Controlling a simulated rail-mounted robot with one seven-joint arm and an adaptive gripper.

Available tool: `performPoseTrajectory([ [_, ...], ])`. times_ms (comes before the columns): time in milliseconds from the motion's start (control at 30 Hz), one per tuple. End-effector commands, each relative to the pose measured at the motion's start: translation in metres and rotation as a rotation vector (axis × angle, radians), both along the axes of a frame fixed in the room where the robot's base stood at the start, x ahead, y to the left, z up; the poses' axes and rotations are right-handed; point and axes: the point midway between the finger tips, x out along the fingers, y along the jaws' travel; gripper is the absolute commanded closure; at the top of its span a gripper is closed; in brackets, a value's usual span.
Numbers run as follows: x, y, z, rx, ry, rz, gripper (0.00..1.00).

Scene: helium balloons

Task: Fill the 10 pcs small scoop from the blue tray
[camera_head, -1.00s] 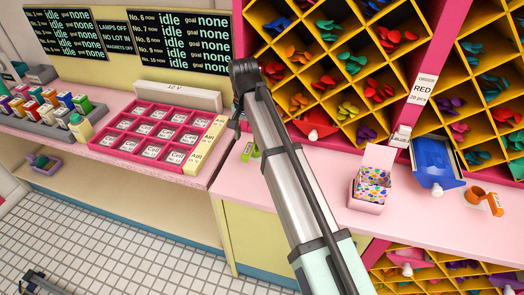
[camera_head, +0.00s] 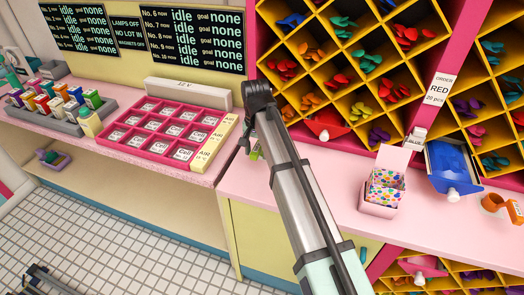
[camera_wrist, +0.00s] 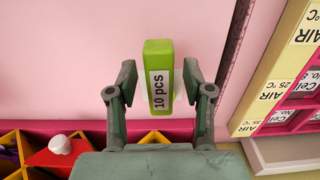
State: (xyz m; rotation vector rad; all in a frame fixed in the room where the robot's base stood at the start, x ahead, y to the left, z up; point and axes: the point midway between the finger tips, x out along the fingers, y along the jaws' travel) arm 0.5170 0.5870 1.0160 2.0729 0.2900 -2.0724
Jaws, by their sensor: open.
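The green small scoop (camera_wrist: 159,75), labelled "10 pcs", shows in the wrist view as an upright-looking green block on the pink counter. My gripper (camera_wrist: 159,71) is open, with one finger on each side of the green part and a visible gap at both sides. In the head view only a bit of the green scoop (camera_head: 255,153) shows beside my arm; the arm hides most of the gripper there. The blue tray (camera_head: 450,165) with a white knob hangs at the right, below the pigeonhole rack.
A pink cell tray (camera_head: 165,130) is left of the scoop. A dotted open box (camera_head: 383,190) and an orange cup-like piece (camera_head: 493,202) stand on the counter to the right. A red tray (camera_head: 325,123) is behind my arm.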

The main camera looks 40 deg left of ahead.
Motion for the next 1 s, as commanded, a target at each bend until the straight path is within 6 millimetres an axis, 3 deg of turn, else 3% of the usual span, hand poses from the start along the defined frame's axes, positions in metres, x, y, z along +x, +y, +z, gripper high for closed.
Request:
performPoseTrajectory([
  [100, 0.000, 0.000, 0.000, 0.000, 0.000, 0.000, 0.49],
  [133, 0.000, 0.000, 0.000, 0.000, 0.000, 0.000, 0.56],
  [267, 0.000, 0.000, 0.000, 0.000, 0.000, 0.000, 1.00],
  [567, 0.000, 0.000, 0.003, 0.000, 0.000, 0.000, 1.00],
  [1000, 0.000, 0.000, 0.030, 0.000, 0.000, 0.000, 1.00],
])
